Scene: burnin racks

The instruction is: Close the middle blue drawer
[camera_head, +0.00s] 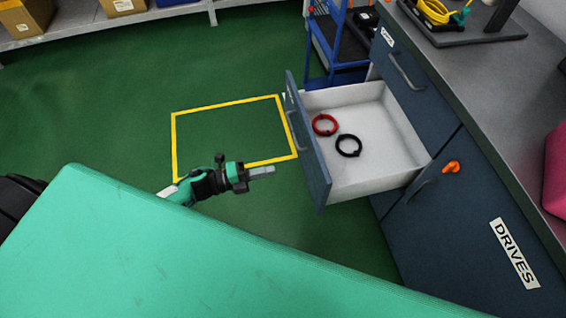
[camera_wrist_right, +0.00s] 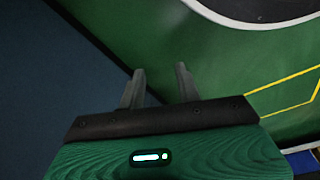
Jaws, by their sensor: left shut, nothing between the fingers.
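The middle blue drawer (camera_head: 310,150) stands pulled out of the dark blue cabinet in the head view. Its white inside shows, with a red ring (camera_head: 325,124) and a black ring (camera_head: 349,145) lying in it. Its handle is on the outer face, toward the left. My left gripper (camera_head: 262,172) is shut and empty, left of the drawer front, with its fingers pointing at it and a gap between. My right gripper (camera_wrist_right: 160,76) shows in the right wrist view, its two fingers apart with nothing between them. It is not seen in the head view.
A closed upper drawer (camera_head: 405,75) and a lower door (camera_head: 465,230) labelled DRIVES, with an orange knob (camera_head: 451,167), flank the open drawer. A blue cart (camera_head: 335,50) stands behind. Yellow tape marks the green floor (camera_head: 110,110), which is clear at left.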

